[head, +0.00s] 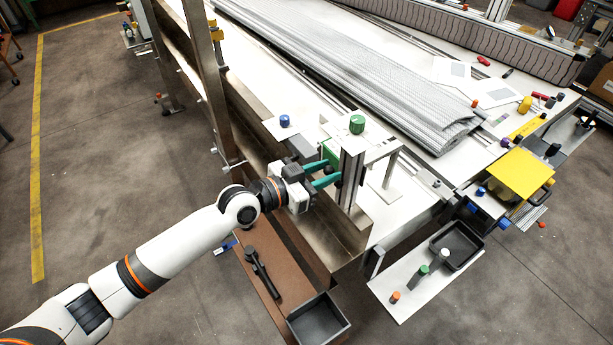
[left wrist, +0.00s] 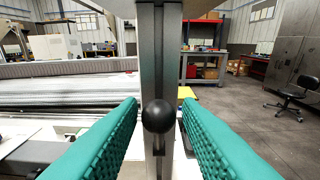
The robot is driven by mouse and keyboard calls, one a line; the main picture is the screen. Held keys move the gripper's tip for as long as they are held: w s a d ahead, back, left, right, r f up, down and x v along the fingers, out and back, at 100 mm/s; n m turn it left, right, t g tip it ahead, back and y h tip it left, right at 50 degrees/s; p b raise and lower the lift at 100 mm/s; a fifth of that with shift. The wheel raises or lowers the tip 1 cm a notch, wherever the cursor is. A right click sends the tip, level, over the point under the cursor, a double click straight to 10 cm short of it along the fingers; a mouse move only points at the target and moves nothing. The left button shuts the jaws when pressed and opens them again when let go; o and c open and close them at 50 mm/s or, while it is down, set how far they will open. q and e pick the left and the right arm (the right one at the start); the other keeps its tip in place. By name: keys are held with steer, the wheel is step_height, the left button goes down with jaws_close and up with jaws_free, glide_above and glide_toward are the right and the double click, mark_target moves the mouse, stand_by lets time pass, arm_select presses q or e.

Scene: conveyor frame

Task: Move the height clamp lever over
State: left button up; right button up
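The height clamp lever shows in the left wrist view as a black ball knob (left wrist: 158,116) in front of a grey upright post (left wrist: 160,50). The same post (head: 350,178) stands on the conveyor frame in the head view. My left gripper (head: 327,174) is beside the post, with its green fingers pointing at it. In the left wrist view the fingers (left wrist: 158,125) are apart, one on each side of the knob, with visible gaps. The rest of the lever is hidden behind the knob. My right gripper is not in view.
A metal side rail (head: 345,232) runs below the left gripper. A green knob (head: 357,124) and a blue knob (head: 285,120) stand close behind. A brown board (head: 262,290) with a black tray (head: 318,320) lies below. Open floor is at left.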

arm_select(q)
steer(key=shift+a, duration=0.15)
steer(key=c, duration=0.4)
steer(key=shift+s+a+f+b, duration=0.25)
steer(key=shift+a+f+b, duration=0.05)
steer(key=shift+f+b, duration=0.15)
steer(key=shift+c, duration=0.2)
steer(key=shift+s+a+f+b, duration=0.3)
steer(key=shift+s+a, duration=0.1)
steer(key=shift+a, duration=0.1)
steer(key=shift+s+a+f+b, duration=0.25)
steer(key=shift+a+f+b, duration=0.05)
steer(key=shift+f+b, duration=0.2)
steer(key=shift+s+a+f+b, duration=0.2)
steer(key=shift+a+f+b, duration=0.1)
steer(key=shift+f+b, duration=0.15)
steer(key=shift+s+a+f+b, duration=0.15)
steer(key=shift+a+f+b, duration=0.05)
steer(key=shift+f+b, duration=0.35)
steer(key=shift+s+a+f+b, duration=0.1)
steer(key=shift+a+f+b, duration=0.1)
steer(key=shift+f+b, duration=0.3)
